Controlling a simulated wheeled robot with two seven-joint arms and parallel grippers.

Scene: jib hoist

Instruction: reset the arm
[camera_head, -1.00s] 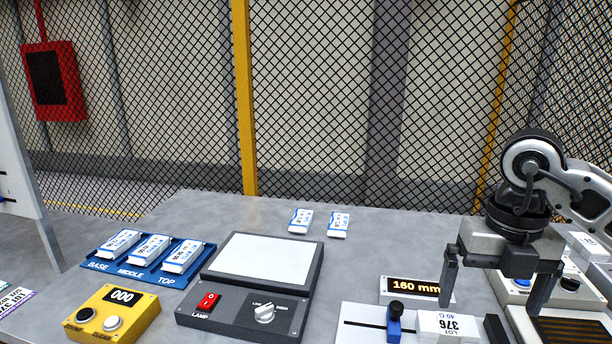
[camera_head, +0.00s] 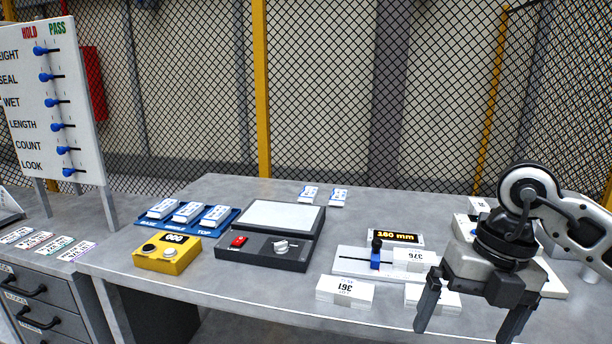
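My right arm comes in from the right of the head view. Its gripper (camera_head: 466,318) points down over the front right part of the table, with its two dark fingers wide apart and nothing seen between them. White packs marked 376 (camera_head: 414,257) and 361 (camera_head: 345,291) lie to its left, apart from the fingers. Another white pack (camera_head: 434,299) lies partly hidden behind the gripper. My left gripper is not in view.
The grey table (camera_head: 300,308) holds a blue tray (camera_head: 160,222) of white packs, a yellow counter (camera_head: 168,254), a lamp box (camera_head: 262,252) and a length gauge (camera_head: 375,262) reading 160 mm. A HOLD/PASS board (camera_head: 85,140) stands left above drawers (camera_head: 45,300). Two packs (camera_head: 324,195) lie at the back.

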